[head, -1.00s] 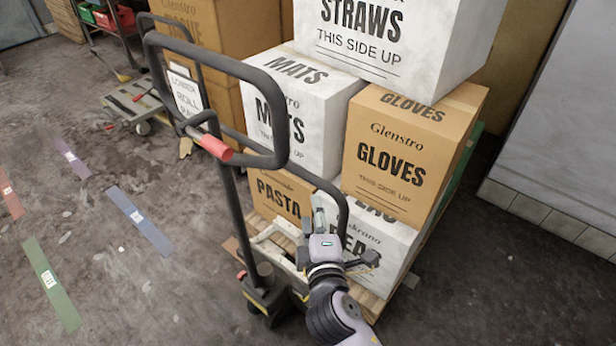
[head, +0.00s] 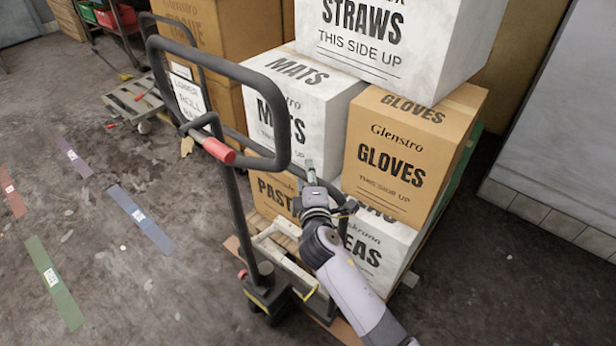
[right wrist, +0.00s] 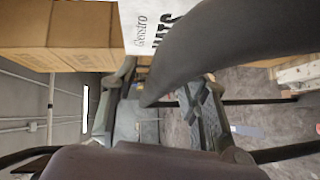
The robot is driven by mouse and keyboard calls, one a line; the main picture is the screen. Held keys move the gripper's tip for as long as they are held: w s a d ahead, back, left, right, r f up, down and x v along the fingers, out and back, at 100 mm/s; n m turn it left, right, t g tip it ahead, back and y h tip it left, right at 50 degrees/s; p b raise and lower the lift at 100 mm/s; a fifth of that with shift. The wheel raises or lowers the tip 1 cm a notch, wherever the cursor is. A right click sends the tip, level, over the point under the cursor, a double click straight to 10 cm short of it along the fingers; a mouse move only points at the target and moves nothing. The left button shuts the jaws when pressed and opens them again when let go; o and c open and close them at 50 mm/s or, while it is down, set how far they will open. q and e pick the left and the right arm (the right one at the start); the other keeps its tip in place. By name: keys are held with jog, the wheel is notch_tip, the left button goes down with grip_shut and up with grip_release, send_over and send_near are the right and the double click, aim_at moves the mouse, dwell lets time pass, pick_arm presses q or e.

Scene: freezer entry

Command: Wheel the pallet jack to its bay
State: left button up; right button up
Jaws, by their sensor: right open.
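The pallet jack has a black loop handle (head: 215,62) with a red lever (head: 218,150) and a dark base (head: 266,298) at the front of a loaded pallet. Its handle stands almost upright. My right gripper (head: 330,188) is open beside the right end of this bar, in front of the boxes. In the right wrist view a thick dark tube (right wrist: 235,42) crosses close to the open fingers (right wrist: 170,112); I cannot tell whether it touches them. My left gripper is out of view.
Stacked cartons, including a gloves box (head: 395,155) and a straws box (head: 400,45), load the pallet. A grey wall (head: 560,130) stands right. Green (head: 53,282) and blue (head: 140,220) floor strips lie left on mostly clear floor. A low trolley (head: 135,98) stands behind.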

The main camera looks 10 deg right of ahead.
grip_shut()
dwell(0.4)
dwell(0.4)
